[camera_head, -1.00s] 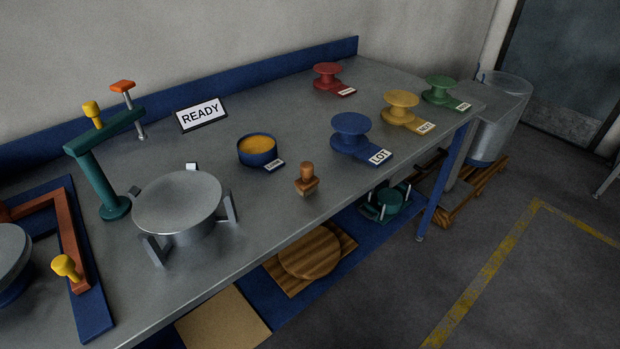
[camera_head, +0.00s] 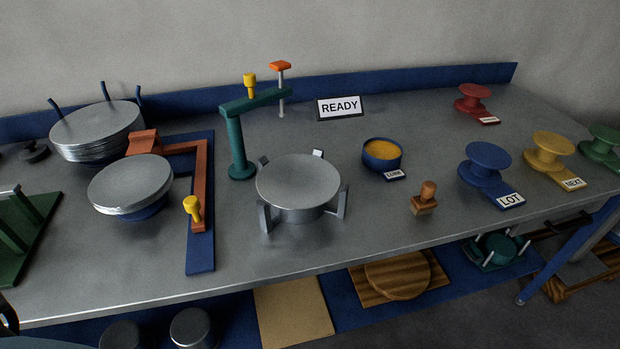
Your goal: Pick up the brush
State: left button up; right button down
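I see no thing that I can clearly tell is a brush. A small wooden stamp-like piece with a knob handle (camera_head: 425,198) stands upright near the front of the grey bench; I cannot tell whether it has bristles. Neither of my grippers can be made out. A dark curved shape is cut off at the lower left edge, and I cannot tell what it is.
The grey bench (camera_head: 340,255) bears a round metal stand (camera_head: 298,182), a teal post with an arm (camera_head: 237,140), a blue bowl of yellow stuff (camera_head: 382,154), a READY sign (camera_head: 340,107) and a blue LOT spool (camera_head: 486,163). Metal plates (camera_head: 98,128) are stacked at left.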

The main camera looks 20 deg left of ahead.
aim_at(424, 203)
jog(key=z, duration=0.65)
jog(key=i, duration=0.35)
jog(key=u, duration=1.8)
